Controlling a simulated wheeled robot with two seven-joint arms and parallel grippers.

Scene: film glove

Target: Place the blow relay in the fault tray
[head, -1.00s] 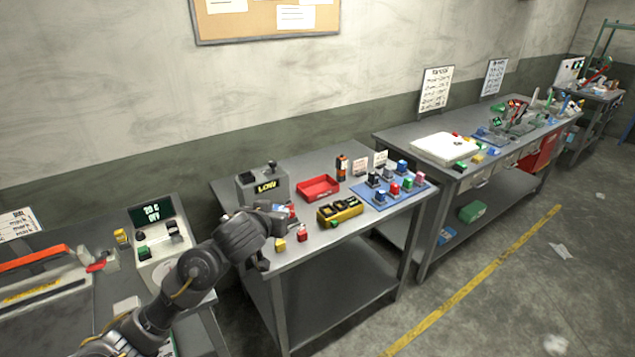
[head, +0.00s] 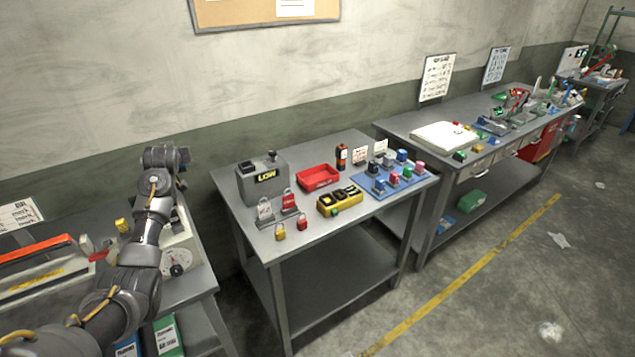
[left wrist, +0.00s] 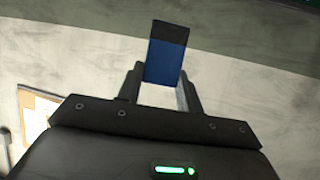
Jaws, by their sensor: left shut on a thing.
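My left gripper (head: 166,157) is raised over the left bench, to the left of the middle bench. In the left wrist view the gripper (left wrist: 161,82) is shut on a blue block with a dark top (left wrist: 167,52). It looks like a relay, but I cannot read any label on it. The block is hidden in the head view. An open red tray (head: 318,177), which looks like the fault tray, sits on the middle bench and appears empty. A blue board (head: 368,184) with several coloured relays lies to its right. My right gripper is not in view.
On the middle bench stand a grey box reading LOW (head: 262,180), a yellow block (head: 340,201), an orange-black device (head: 341,157) and several padlocks (head: 302,222). A second bench (head: 405,123) stands to the right. The floor beside a yellow line (head: 470,270) is open.

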